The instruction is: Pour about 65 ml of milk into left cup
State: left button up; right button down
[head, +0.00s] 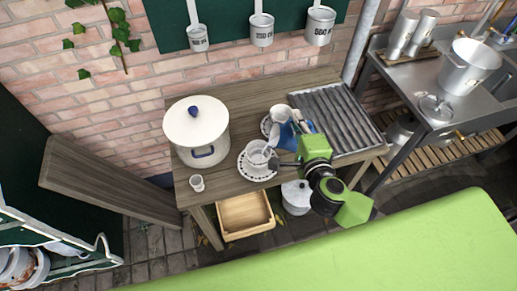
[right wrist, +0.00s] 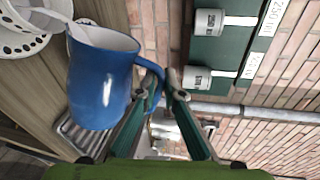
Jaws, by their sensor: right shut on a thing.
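A blue jug (head: 287,136) is held by its handle in my right gripper (head: 297,160), tilted to the left over the left cup. In the right wrist view the jug (right wrist: 103,88) fills the left side, with the green fingers (right wrist: 165,92) shut on its handle. A white stream (right wrist: 72,28) runs from its lip toward the cup. The left cup (head: 257,156) stands on a patterned saucer (head: 247,173); its milk level cannot be made out. A second white cup (head: 279,113) stands behind it, to the right. My left gripper is not in view.
A lidded white pot (head: 196,134) and a small white cup (head: 197,183) stand at the table's left. A ridged metal drainer (head: 335,118) lies at the right. Measuring cups (head: 261,30) hang on the green board behind. A wooden crate (head: 245,214) sits below the table.

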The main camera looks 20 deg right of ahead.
jog(key=shift+a+r+p, duration=0.25)
jog(key=shift+a+p, duration=0.05)
jog(key=shift+p, duration=0.05)
dwell(0.7)
jog(key=d+f+m+b, duration=0.1)
jog(key=b, duration=0.1)
jog(key=d+f+m+b, duration=0.1)
jog(key=d+f, duration=0.1)
jog(key=d+f+m+y+b, duration=0.1)
jog(key=f+b, duration=0.1)
jog(key=shift+s+d+f+m+b, duration=0.1)
jog(key=shift+s+d+m+b, duration=0.05)
jog(key=shift+s+m+b, duration=0.2)
jog(key=shift+d+m+t, duration=0.25)
jog(key=shift+m+t, duration=0.05)
jog(key=shift+m, duration=0.05)
jog(key=shift+r, duration=0.2)
jog(key=shift+d+f+m+b, duration=0.15)
jog(key=shift+f+m+b, duration=0.2)
jog(key=shift+b, duration=0.15)
jog(key=shift+d, duration=0.1)
